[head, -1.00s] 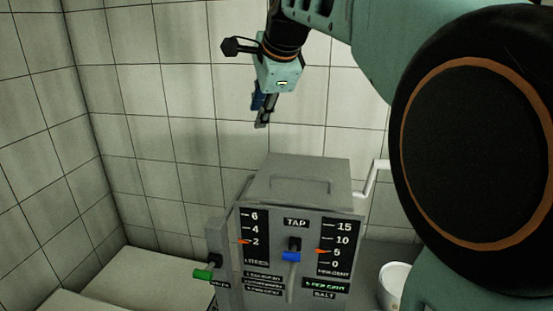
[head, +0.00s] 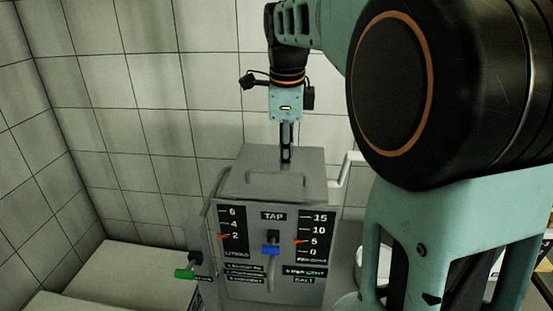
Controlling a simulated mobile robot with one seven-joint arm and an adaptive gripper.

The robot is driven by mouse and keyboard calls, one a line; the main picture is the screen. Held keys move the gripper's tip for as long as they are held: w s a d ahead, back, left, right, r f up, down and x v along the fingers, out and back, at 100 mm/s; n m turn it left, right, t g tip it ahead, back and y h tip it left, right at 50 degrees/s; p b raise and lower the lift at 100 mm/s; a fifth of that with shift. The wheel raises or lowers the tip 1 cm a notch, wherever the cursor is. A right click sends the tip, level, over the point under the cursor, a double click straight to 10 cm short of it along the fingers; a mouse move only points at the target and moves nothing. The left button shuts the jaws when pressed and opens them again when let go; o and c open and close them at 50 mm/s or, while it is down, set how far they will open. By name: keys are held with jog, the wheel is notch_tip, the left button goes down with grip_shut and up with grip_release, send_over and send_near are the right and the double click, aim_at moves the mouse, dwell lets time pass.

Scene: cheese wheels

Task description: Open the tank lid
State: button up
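The grey metal tank (head: 224,272) stands against the tiled wall, with scales, a tap with a blue handle (head: 270,250) and labels on its front. Its flat grey lid (head: 262,161) lies closed on top, with a low bar handle (head: 262,178) along the front part. My gripper (head: 286,158) points straight down over the back right part of the lid, behind the handle. Its tips are at or just above the lid surface; I cannot tell whether they touch. The fingers are seen edge-on, so their opening is unclear. Nothing shows held.
A green-handled lever (head: 186,273) sticks out at the tank's lower left. A white pipe (head: 346,169) rises at the right. A white container (head: 371,262) stands right of the tank, partly hidden by my arm. A pale bench surface (head: 140,262) is free at the left.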

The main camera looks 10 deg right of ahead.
aim_at(286, 174)
jog(key=shift+w+d+f, duration=0.1)
jog(key=shift+w+f, duration=0.1)
jog(key=shift+f, duration=0.65)
jog(key=shift+w+f, duration=0.15)
jog(key=shift+f, duration=0.7)
grip_shut()
